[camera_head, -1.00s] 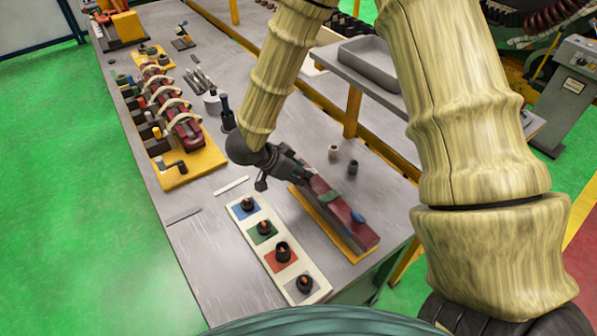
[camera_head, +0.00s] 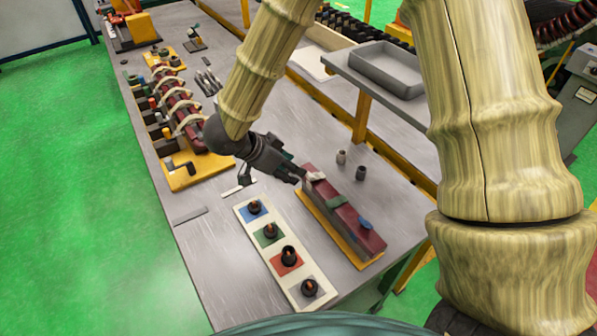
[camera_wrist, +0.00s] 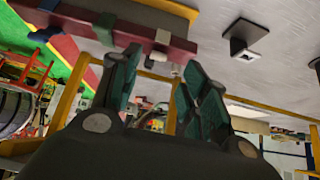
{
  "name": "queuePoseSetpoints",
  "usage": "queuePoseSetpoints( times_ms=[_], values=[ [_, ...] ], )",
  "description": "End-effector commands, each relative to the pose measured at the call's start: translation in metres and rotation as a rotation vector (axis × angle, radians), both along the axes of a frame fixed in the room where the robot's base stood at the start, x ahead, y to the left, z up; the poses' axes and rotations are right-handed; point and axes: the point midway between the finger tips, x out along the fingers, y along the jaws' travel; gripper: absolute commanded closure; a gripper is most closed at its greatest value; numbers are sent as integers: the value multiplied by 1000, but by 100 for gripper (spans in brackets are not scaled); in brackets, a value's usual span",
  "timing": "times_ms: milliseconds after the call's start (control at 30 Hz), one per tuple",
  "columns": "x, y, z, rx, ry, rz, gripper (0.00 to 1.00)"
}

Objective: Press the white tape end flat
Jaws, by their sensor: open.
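The white tape end (camera_head: 316,176) lies at the far left end of a dark red bar (camera_head: 364,239) on a yellow base. In the wrist view the white tape (camera_wrist: 162,38) shows as a small pale band on the red bar (camera_wrist: 190,47), with a paler bit below it. My gripper (camera_head: 300,173) is beside that end of the bar. In the wrist view its two green-padded fingers (camera_wrist: 163,80) are apart with nothing between them. Whether a fingertip touches the tape, I cannot tell.
A green band (camera_head: 336,199) and a blue band (camera_head: 365,222) sit farther along the bar. A pale board (camera_head: 279,275) with coloured squares and dark pegs lies in front. Two small cylinders (camera_head: 360,173) stand behind. A grey tray (camera_head: 376,70) is on a raised shelf.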

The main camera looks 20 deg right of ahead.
Motion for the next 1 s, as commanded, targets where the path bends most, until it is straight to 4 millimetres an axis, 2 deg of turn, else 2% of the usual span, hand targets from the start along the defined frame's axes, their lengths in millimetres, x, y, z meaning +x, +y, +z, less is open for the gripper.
queuePoseSetpoints(
  times_ms=[200,600,667,867,1000],
  values=[
    [-2,15,20,0,-1,1,55],
    [-3,19,25,0,1,-1,55],
    [-3,19,25,-1,1,-1,64],
    [1,18,21,-31,-8,4,100],
    [5,14,23,-90,-18,6,100]
  ],
)
